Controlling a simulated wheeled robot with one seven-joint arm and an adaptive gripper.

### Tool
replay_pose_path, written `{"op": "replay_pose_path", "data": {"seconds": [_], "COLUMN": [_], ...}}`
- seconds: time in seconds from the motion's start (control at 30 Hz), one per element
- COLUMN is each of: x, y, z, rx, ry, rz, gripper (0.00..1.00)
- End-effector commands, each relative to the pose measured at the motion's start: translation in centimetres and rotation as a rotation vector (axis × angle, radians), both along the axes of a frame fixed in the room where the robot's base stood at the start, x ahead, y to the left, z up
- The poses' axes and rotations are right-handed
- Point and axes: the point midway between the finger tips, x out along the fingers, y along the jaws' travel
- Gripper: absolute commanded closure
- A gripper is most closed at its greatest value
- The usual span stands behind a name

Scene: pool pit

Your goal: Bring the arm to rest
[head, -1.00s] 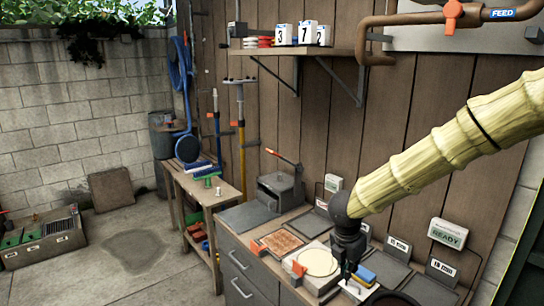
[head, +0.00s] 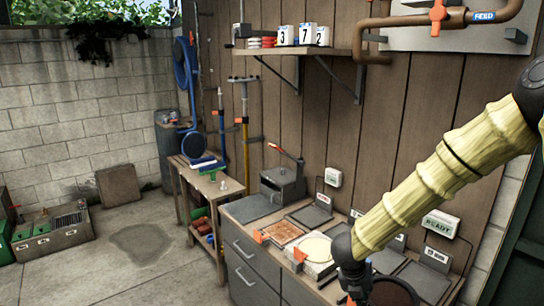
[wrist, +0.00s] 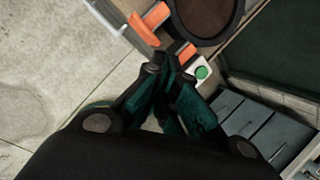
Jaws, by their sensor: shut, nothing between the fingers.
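My gripper (wrist: 165,75) shows in the wrist view with its dark green fingers closed together and nothing between them. In that view it hangs above the edge of the counter, with the concrete floor to the left. In the head view my arm comes down from the right, and the gripper (head: 352,292) is at the bottom edge, mostly cut off, in front of the counter (head: 240,212).
On the counter are a tray with a brown mesh (head: 283,232), a block with a pale disc (head: 316,247), a grey box with a lever (head: 283,183) and dark plates. A round dark pan (wrist: 208,15) lies near the fingers.

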Motion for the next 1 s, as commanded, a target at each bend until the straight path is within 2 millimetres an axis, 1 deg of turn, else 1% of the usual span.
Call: {"op": "replay_pose_path", "data": {"seconds": [0.03,0.17,0.2,0.27,0.3,0.47,0.5,0.57,0.6,0.67,0.7,0.77,0.8,0.87,0.9,1.0], "x": [-0.6,-2.4,-3.2,-4.4,-5.3,-9.2,-10.4,-12.1,-13.4,-15.4,-16.8,-19.0,-20.6,-22.9,-24.4,-27.6], "y": [-0.2,-0.9,-1.2,-1.4,-1.6,-1.7,-1.6,-1.5,-1.3,-1.1,-0.9,-0.6,-0.3,0.1,0.4,0.9], "z": [-1.4,-5.1,-6.5,-8.5,-9.7,-14.5,-15.6,-17.3,-18.3,-19.8,-20.7,-22.0,-22.8,-23.8,-24.4,-25.5], "rx": [-0.029,-0.124,-0.158,-0.205,-0.234,-0.334,-0.353,-0.38,-0.394,-0.412,-0.421,-0.433,-0.438,-0.442,-0.441,-0.44], "ry": [0.027,0.111,0.144,0.198,0.233,0.378,0.412,0.461,0.492,0.536,0.563,0.597,0.614,0.634,0.641,0.641], "rz": [0.076,0.356,0.463,0.627,0.738,1.194,1.309,1.485,1.602,1.779,1.899,2.078,2.199,2.374,2.484,2.716], "gripper": [1.0,1.0,1.0,1.0,1.0,1.0,1.0,1.0,1.0,1.0,1.0,1.0,1.0,1.0,1.0,1.0]}}
